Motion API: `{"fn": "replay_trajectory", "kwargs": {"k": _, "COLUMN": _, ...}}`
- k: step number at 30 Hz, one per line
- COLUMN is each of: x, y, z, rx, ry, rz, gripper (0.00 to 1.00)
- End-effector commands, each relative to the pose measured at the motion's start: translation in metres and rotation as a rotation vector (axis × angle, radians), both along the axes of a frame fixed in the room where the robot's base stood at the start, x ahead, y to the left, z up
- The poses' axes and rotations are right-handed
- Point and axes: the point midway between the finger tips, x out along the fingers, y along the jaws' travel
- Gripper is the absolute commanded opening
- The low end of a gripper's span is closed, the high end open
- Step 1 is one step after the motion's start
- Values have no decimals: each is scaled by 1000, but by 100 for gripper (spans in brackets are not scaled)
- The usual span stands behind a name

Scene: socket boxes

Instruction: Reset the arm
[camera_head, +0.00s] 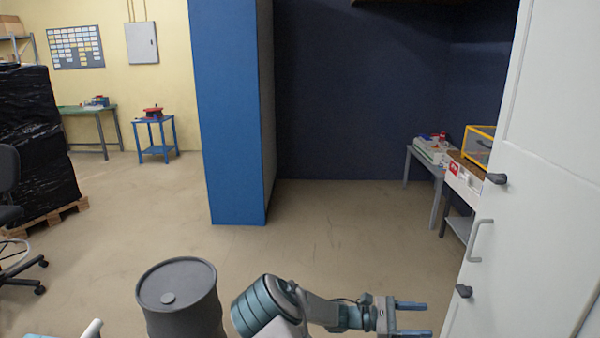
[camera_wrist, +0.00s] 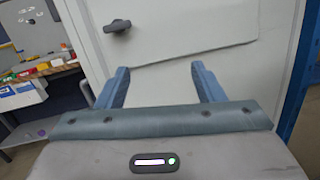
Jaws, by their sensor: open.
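My gripper (camera_head: 411,318) is at the bottom of the head view, with its two blue fingers pointing right toward the white cabinet. It is open and empty. In the wrist view my gripper (camera_wrist: 160,85) shows its two fingers spread apart in front of the white cabinet door (camera_wrist: 185,50). A dark handle (camera_wrist: 117,26) is on that door, above the left finger. Nothing lies between the fingers. I cannot tell how far the fingertips are from the door.
A grey drum (camera_head: 178,290) stands left of my arm. The white cabinet (camera_head: 540,170) fills the right side. A blue partition (camera_head: 228,120) stands behind. Tables with boxes (camera_head: 432,152) are at the back right. A wrapped pallet (camera_head: 35,140) and a chair are at the left. The middle floor is clear.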

Motion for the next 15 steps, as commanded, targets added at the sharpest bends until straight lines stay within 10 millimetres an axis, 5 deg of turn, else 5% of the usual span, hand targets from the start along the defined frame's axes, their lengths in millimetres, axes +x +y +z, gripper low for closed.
{"fn": "replay_trajectory", "kwargs": {"k": 7, "x": -47, "y": -3, "z": 6, "rx": 291, "ry": -221, "rz": -173, "gripper": 62}}
{"fn": "replay_trajectory", "kwargs": {"k": 15, "x": -87, "y": 18, "z": 19, "rx": 564, "ry": -464, "rz": -338, "gripper": 62}}
